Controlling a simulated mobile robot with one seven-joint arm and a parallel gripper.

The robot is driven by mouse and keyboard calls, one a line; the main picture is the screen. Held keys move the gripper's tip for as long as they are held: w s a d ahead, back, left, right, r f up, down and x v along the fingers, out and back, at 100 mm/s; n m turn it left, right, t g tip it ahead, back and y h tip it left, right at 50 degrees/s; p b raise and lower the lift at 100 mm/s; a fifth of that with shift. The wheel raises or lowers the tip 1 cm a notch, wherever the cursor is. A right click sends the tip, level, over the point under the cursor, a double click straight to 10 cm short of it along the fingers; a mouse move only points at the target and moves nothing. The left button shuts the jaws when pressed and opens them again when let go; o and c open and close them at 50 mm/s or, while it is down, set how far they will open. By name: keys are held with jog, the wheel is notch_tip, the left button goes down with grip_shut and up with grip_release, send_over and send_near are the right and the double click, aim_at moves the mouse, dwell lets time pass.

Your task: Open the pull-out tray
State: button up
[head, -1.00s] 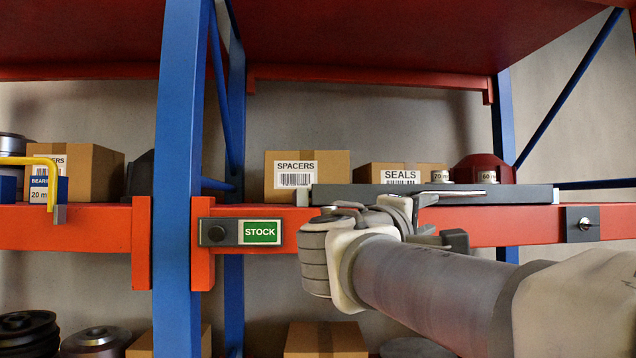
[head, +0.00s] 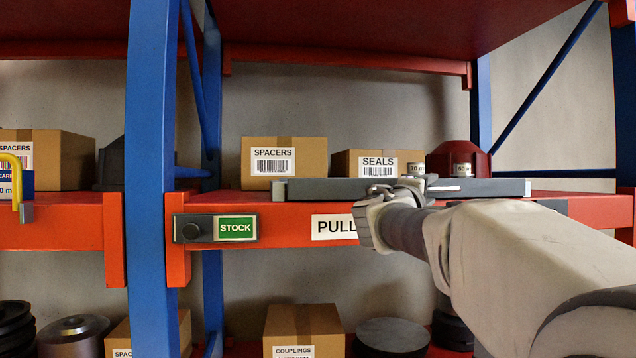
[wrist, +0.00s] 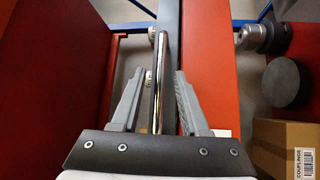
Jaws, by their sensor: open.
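The pull-out tray (head: 330,190) is a flat dark grey panel lying along the orange shelf beam in the head view. Its bright metal bar handle (head: 447,187) is partly hidden by my arm. In the wrist view the handle (wrist: 160,85) runs lengthwise between the two fingers of my gripper (wrist: 159,75), beside the dark tray front (wrist: 171,25). The gripper is open, with a gap visible on each side of the bar. In the head view my gripper (head: 412,187) is at the tray front, mostly hidden by its own wrist.
Boxes marked SPACERS (head: 285,165) and SEALS (head: 376,162) stand behind the tray. A blue post (head: 150,150) rises at left, beside a STOCK plate (head: 236,228) with a dark knob. A PULL label (head: 333,227) is below the tray, partly covered by my arm.

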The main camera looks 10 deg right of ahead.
jog(key=shift+x, duration=0.9)
jog(key=shift+c, duration=0.3)
grip_shut()
dwell(0.6)
